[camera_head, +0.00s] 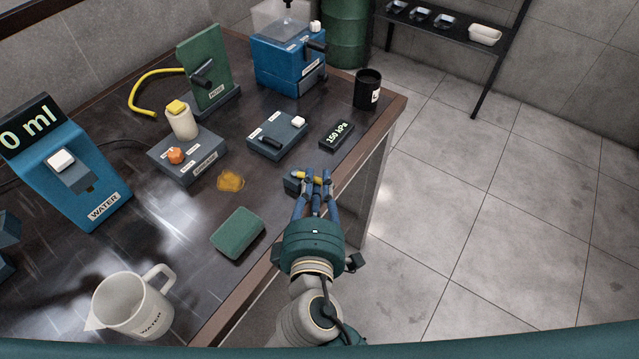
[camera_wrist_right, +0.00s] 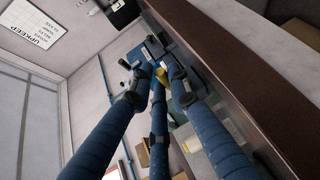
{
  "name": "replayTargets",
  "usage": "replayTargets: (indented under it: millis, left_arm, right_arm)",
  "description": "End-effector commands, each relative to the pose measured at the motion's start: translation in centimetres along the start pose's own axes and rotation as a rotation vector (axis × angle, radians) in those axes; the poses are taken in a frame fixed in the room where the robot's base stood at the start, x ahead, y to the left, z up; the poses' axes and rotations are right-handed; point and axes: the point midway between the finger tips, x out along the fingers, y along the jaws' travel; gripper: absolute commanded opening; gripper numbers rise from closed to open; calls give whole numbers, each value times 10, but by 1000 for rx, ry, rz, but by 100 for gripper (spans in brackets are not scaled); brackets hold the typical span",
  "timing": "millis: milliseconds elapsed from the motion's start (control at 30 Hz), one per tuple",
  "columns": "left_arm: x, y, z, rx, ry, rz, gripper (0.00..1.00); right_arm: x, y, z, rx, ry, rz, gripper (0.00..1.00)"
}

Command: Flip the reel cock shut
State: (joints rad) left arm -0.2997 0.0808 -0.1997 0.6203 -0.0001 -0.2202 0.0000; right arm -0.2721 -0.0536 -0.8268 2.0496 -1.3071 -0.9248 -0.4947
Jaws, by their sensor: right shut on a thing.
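In the right wrist view, the yellow lever (camera_wrist_right: 162,75) shows between the fingertips of my right gripper (camera_wrist_right: 164,72). The fingers are shut on it and hide part of it and the block. The lever's exact angle is hard to tell. My left gripper is not in view.
A green sponge (camera_head: 238,233) and a white jug (camera_head: 133,305) stand nearer. Open floor (camera_head: 500,200) lies to the right.

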Motion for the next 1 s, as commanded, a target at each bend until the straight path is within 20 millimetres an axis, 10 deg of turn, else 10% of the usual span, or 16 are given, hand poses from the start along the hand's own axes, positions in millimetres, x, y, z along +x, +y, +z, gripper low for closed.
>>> replayTargets:
  millis: [633, 733, 1000]
  left_arm:
    - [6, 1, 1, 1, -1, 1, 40]
    - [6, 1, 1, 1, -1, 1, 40]
    - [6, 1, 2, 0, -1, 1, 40]
  right_arm:
    - [-2, -1, -2, 6, -47, 4, 0]
    - [-2, -1, -2, 7, -47, 4, 35]
    - [-2, 0, -2, 8, -46, 4, 37]
